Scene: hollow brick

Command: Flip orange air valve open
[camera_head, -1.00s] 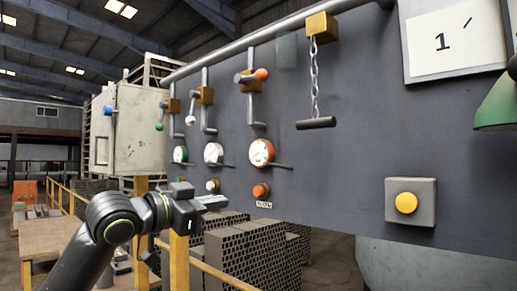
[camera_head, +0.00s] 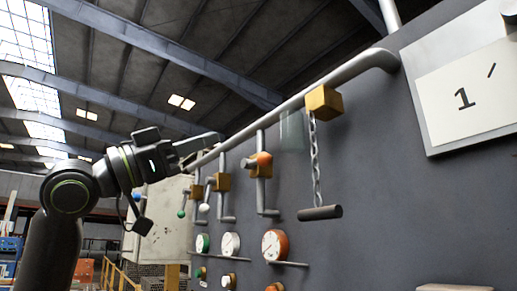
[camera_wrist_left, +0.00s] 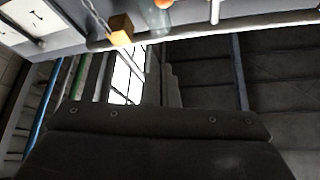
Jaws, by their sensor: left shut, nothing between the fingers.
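The orange air valve is a brass block (camera_head: 262,171) on a vertical pipe of the grey panel, with an orange ball (camera_head: 263,158) on its lever. The lever seems to stick out from the panel; its exact angle is hard to tell. The orange ball also shows at the top edge of the left wrist view (camera_wrist_left: 163,3). My left gripper (camera_head: 205,144) is shut and empty, up and to the left of the orange ball in the head view, apart from it. My right gripper is not in view.
White-ball (camera_head: 204,207) and green-ball (camera_head: 182,213) valves stand left of the orange one. A chain with a dark pull bar (camera_head: 320,212) hangs to its right from a yellow block (camera_head: 323,102). A thick pipe (camera_head: 290,103) runs above. Round gauges (camera_head: 275,245) sit below.

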